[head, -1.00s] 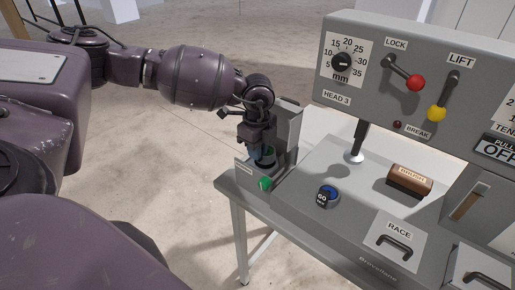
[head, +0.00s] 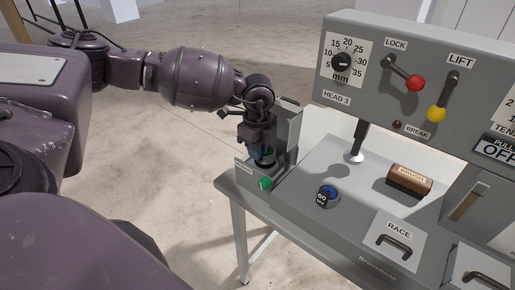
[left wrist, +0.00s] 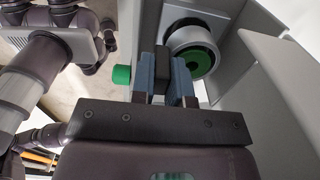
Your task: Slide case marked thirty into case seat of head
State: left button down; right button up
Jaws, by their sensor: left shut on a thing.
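My left gripper (head: 262,158) is at the grey open-sided housing (head: 287,127) at the left end of the machine table. In the left wrist view its blue-padded fingers (left wrist: 163,82) are shut on a narrow dark piece (left wrist: 162,62). Just beyond the fingertips is a round pale-metal part with a green centre (left wrist: 203,62), against the grey housing wall. I cannot read a thirty on it, nor tell whether it is the case or the seat, or how deep it sits. The fingers hide part of it. My right gripper is not in view.
A green knob (head: 265,183) sticks out at the housing's front. A round dark case with a blue centre (head: 328,196), its mark perhaps 60, stands on the table (head: 300,222). A brown brush (head: 410,181) lies farther right. The control panel (head: 375,105) with levers rises behind.

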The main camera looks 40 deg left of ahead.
aim_at(264, 160)
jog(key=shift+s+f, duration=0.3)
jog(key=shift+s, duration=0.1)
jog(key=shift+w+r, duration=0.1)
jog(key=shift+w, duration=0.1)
pick_arm(q)
jog(key=shift+f, duration=0.3)
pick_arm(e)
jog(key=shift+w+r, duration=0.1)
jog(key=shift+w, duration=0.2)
pick_arm(q)
jog(key=shift+f, duration=0.1)
jog(key=shift+f+b, duration=0.25)
jog(key=shift+b, duration=0.05)
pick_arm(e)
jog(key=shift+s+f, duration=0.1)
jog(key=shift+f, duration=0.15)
pick_arm(q)
jog(key=shift+f, duration=0.5)
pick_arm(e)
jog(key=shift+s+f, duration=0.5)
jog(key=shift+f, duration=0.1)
pick_arm(q)
jog(key=shift+f+b, duration=0.3)
jog(key=shift+b, duration=0.1)
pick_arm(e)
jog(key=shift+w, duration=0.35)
